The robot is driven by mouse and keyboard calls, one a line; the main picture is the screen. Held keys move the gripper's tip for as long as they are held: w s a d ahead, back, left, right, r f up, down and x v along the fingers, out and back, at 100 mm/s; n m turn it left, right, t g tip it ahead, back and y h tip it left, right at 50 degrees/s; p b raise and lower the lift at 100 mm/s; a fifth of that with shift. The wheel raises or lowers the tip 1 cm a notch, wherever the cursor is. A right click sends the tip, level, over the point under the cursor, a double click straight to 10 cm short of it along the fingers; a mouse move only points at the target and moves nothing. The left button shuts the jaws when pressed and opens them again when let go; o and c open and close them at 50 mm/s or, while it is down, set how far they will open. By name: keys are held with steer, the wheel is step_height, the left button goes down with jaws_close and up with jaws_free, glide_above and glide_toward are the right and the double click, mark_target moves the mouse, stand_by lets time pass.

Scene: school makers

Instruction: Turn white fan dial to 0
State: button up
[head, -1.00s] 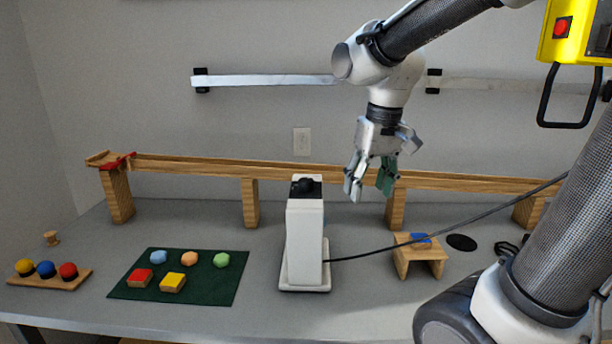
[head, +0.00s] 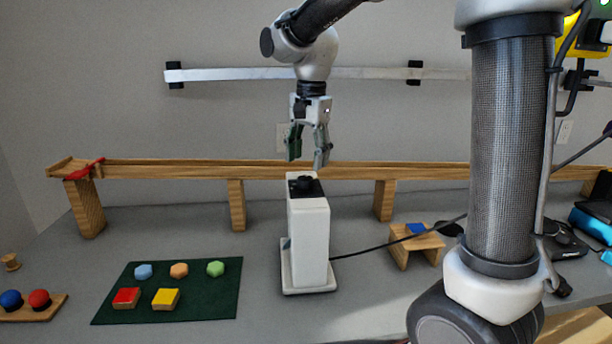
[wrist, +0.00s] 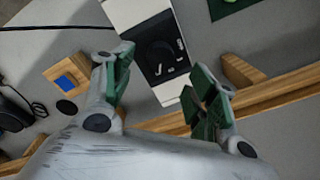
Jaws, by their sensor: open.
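The white fan (head: 310,240) stands upright on the grey table, a tall white box on a flat white base. Its black dial (head: 305,184) sits on a dark panel on top. In the wrist view the dial (wrist: 158,55) shows between my fingers, with white marks beside it that are too small to read. My gripper (head: 307,162) is open and empty, pointing down just above the fan top, apart from the dial. In the wrist view my gripper (wrist: 163,100) has its green-padded fingers spread wide to either side of the fan.
A wooden track (head: 340,171) on wooden posts runs behind the fan. A dark green mat (head: 220,300) with coloured blocks lies to the left. A small wooden stand (head: 424,247) with a blue block is to the right. A black cable runs right from the fan.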

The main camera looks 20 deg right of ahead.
mark_target(306, 178)
step_height(306, 178, down, 6)
steer(key=shift+w+a+r, duration=0.1)
steer(key=shift+r, duration=0.15)
steer(key=c, duration=1)
